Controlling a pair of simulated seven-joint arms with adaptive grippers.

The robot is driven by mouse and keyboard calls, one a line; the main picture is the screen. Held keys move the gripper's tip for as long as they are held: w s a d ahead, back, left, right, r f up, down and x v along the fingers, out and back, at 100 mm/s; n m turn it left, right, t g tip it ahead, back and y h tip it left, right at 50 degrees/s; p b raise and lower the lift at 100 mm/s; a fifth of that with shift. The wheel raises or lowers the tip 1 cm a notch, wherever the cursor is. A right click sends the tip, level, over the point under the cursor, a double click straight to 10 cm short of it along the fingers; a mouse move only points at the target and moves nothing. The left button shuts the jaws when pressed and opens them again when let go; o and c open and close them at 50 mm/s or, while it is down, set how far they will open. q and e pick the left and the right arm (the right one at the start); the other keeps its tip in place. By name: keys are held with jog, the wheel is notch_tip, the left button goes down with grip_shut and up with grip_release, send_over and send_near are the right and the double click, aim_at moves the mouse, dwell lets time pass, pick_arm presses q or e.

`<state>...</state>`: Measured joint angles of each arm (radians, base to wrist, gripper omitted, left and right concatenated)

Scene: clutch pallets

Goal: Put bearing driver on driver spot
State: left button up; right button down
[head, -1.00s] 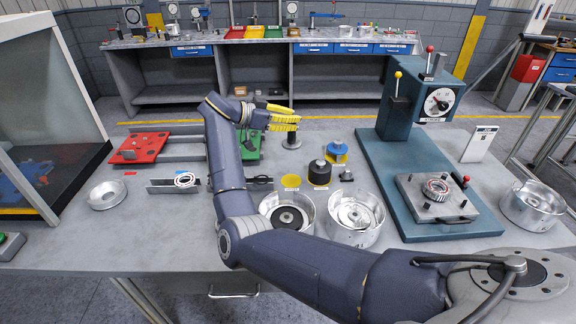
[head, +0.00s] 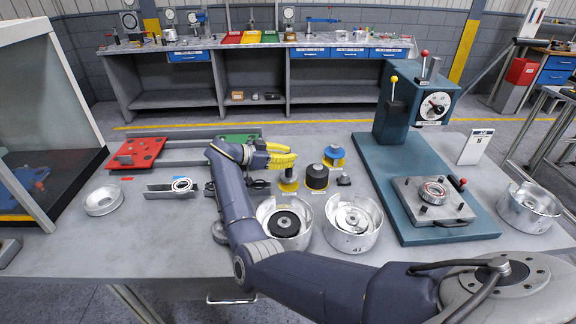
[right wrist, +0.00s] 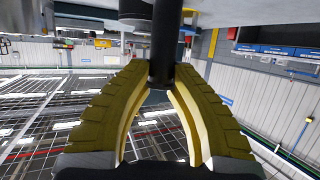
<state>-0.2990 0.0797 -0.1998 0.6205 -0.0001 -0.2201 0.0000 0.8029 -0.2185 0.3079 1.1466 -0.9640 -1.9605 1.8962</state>
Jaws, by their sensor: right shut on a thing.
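My right gripper (head: 285,160) has yellow ribbed fingers and is shut on the bearing driver (head: 289,174), a dark upright post. In the right wrist view the dark shaft of the driver (right wrist: 165,45) stands between the two yellow fingers. The driver is over the round yellow driver spot (head: 288,186), which it partly hides. I cannot tell whether its base touches the spot. My left gripper is not in view.
Two metal housings (head: 285,222) (head: 353,222) are in front. A teal press (head: 405,165) stands at right, pallets (head: 137,153) at left.

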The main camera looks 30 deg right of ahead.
aim_at(287, 176)
jog(key=shift+f, duration=1.7)
jog(key=c, duration=1.3)
grip_release()
jog(key=shift+f, duration=0.2)
jog(key=shift+o, duration=0.2)
jog(key=shift+a+r, duration=0.15)
jog(key=shift+r, duration=0.05)
jog(key=v, duration=0.7)
